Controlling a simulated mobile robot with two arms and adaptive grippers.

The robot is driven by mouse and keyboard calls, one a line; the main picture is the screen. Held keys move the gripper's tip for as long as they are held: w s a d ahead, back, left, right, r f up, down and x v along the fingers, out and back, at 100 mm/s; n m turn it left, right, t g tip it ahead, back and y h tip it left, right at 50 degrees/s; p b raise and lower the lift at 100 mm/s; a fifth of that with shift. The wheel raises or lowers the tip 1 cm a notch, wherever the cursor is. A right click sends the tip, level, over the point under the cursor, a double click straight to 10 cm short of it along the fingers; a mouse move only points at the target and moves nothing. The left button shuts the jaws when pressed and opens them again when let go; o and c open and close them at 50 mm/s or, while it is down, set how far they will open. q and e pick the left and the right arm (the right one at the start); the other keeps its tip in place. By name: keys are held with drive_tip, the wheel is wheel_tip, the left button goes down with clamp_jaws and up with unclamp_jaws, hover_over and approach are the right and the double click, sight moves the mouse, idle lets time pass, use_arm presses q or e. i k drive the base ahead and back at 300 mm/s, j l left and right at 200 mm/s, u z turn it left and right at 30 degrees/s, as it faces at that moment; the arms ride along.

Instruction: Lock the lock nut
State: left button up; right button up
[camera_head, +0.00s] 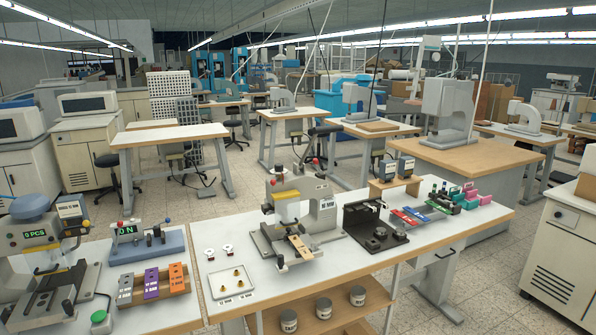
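A grey stamping press (298,215) stands on the white-topped table in the middle of the view. Neither of my grippers shows in this view.
On the left table are a press with a display (36,232), a blue-grey lever unit (147,244) and coloured blocks (151,283). Right of the middle press are a black fixture (378,229) and coloured plates (407,215). Aisle floor lies beyond the tables.

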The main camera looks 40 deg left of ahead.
sight(273, 181)
drive_tip(key=u, duration=1.35)
